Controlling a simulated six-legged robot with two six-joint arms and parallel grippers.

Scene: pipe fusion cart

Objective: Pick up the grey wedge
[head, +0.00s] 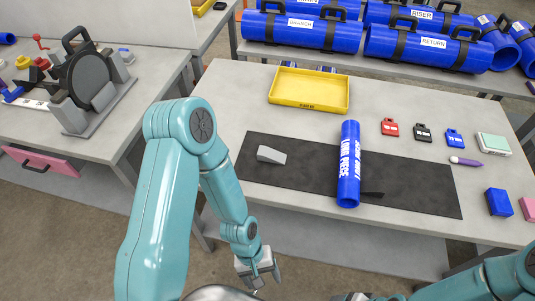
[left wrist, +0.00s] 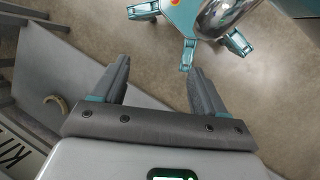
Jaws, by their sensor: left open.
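The grey wedge (head: 271,155) lies on the left part of the black mat (head: 420,190) on the table, in the head view. My left gripper (head: 262,280) hangs low in front of the table's near edge, well below and apart from the wedge. In the left wrist view its two fingers (left wrist: 155,85) are spread with nothing between them, over the floor. The wedge does not show in the left wrist view. My right arm shows at the lower right of the head view; its gripper is not clearly visible.
A blue pipe (head: 349,165) lies across the mat, right of the wedge. A yellow tray (head: 309,90) stands behind. Red, black and blue tags (head: 422,132), a purple marker (head: 466,161) and a blue block (head: 499,202) lie to the right. A second table (head: 120,120) stands left.

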